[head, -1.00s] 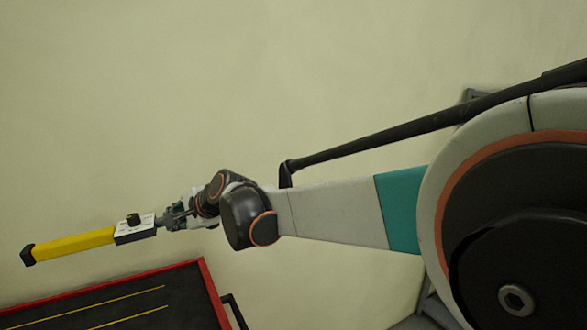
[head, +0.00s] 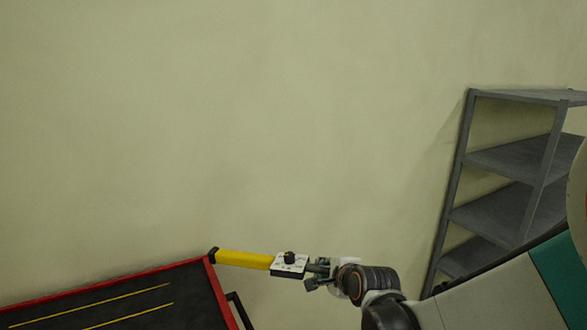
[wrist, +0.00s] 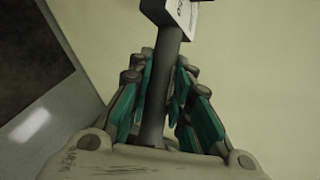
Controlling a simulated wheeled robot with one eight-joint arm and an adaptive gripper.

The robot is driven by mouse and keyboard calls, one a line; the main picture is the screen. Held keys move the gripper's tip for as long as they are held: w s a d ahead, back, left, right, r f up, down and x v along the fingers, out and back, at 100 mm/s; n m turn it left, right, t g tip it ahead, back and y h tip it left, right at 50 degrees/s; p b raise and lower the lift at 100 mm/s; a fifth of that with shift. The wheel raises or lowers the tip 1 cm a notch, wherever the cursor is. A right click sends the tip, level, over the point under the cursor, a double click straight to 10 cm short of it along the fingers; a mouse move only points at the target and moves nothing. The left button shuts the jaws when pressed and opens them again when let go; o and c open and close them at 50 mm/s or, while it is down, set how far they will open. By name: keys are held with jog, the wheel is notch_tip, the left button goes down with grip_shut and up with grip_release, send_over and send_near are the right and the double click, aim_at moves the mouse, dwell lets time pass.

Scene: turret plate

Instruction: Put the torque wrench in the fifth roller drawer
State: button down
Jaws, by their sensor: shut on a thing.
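The torque wrench (head: 243,259) has a yellow handle with a dark end cap and a white block with a black knob. My gripper (head: 318,268) is shut on the grey shaft beside the white block, and the wrench points left, nearly level. In the wrist view the grey shaft (wrist: 160,95) runs between the teal fingers of my gripper (wrist: 163,85). The roller cabinet (head: 222,292) shows at the lower left, with a red rim, a dark top and a black side handle. The wrench's end cap appears near its back right corner. The drawers are out of view.
A grey metal shelf unit (head: 508,165) stands at the right against the wall. The pale wall (head: 250,110) fills the background. Yellow lines (head: 120,302) run along the dark cabinet top. The space between cabinet and shelf looks free except for my arm.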

jog(key=s+d+f+m+h, duration=0.3)
jog(key=s+d, duration=0.6)
jog(key=d, duration=0.3)
notch_tip(320, 180, down, 25)
jog(key=b, duration=2.5)
jog(key=shift+w+d+t, duration=0.2)
jog(key=shift+w+t, duration=0.15)
jog(key=shift+t, duration=0.05)
